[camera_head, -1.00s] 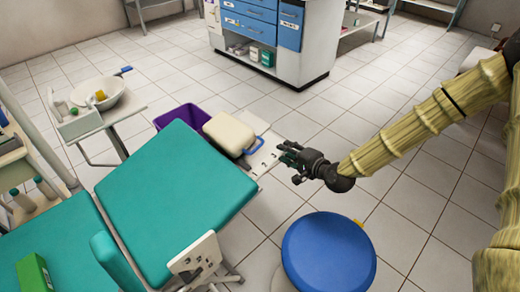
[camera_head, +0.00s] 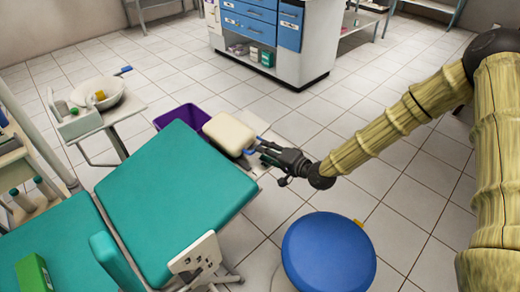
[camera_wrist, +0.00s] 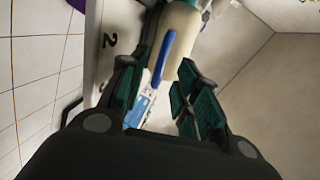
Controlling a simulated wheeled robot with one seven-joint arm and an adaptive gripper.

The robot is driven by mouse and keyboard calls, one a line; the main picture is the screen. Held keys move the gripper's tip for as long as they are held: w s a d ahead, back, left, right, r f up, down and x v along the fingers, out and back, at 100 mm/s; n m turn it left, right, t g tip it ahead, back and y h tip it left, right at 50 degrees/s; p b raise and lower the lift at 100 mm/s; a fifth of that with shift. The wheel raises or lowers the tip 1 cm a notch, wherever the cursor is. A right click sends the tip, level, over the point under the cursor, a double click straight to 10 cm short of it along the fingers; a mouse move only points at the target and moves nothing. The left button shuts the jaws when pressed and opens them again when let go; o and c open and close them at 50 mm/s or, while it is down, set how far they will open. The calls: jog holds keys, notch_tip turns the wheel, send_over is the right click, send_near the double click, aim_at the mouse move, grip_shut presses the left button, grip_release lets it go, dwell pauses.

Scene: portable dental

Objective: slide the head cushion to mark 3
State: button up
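The head cushion (camera_head: 229,132) is a cream pad beyond the teal chair's back end; part of it shows at the top of the wrist view (camera_wrist: 180,22). A blue handle (camera_wrist: 163,58) projects from it towards my gripper. The white marked plate (camera_wrist: 98,45) carries a printed 2, left of the handle in the wrist view. Mark 3 is not readable. My gripper (camera_head: 264,152) is at the cushion's right side. In the wrist view, my gripper (camera_wrist: 163,85) has its green-padded fingers apart, with the handle between them; I cannot tell whether they touch it.
The teal dental chair (camera_head: 175,195) fills the left. A blue stool (camera_head: 328,255) stands below my arm. A white cabinet with blue drawers (camera_head: 275,40) stands farther back.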

jog(key=shift+x, duration=1.65)
jog(key=shift+c, duration=0.5)
grip_shut()
